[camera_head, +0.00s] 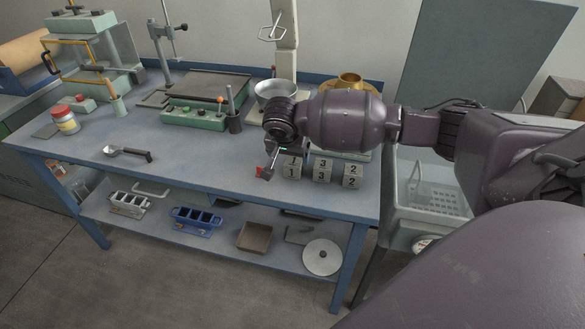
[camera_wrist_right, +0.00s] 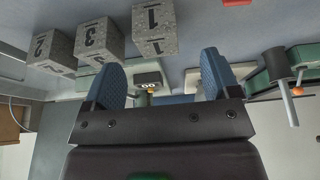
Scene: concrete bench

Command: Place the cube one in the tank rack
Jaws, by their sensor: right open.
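Cube one (camera_head: 291,172) is a grey speckled block marked "1". It stands on the blue bench at the left end of a row with cube three (camera_head: 321,174) and cube two (camera_head: 352,179). Cube one also shows in the right wrist view (camera_wrist_right: 155,30), beyond the fingers. My right gripper (camera_head: 282,155) is above and just behind cube one; its blue-padded fingers (camera_wrist_right: 160,75) are apart with nothing between them. The tank (camera_head: 405,215) stands right of the bench with a perforated rack (camera_head: 437,197) inside, partly hidden by my right arm. My left gripper is out of view.
A small red object (camera_head: 260,171) lies just left of cube one. Behind are a metal bowl (camera_head: 274,92), a brass-coloured vessel (camera_head: 350,81) and a green device (camera_head: 195,117). A scoop (camera_head: 128,152) lies at the left. The bench's front middle is clear.

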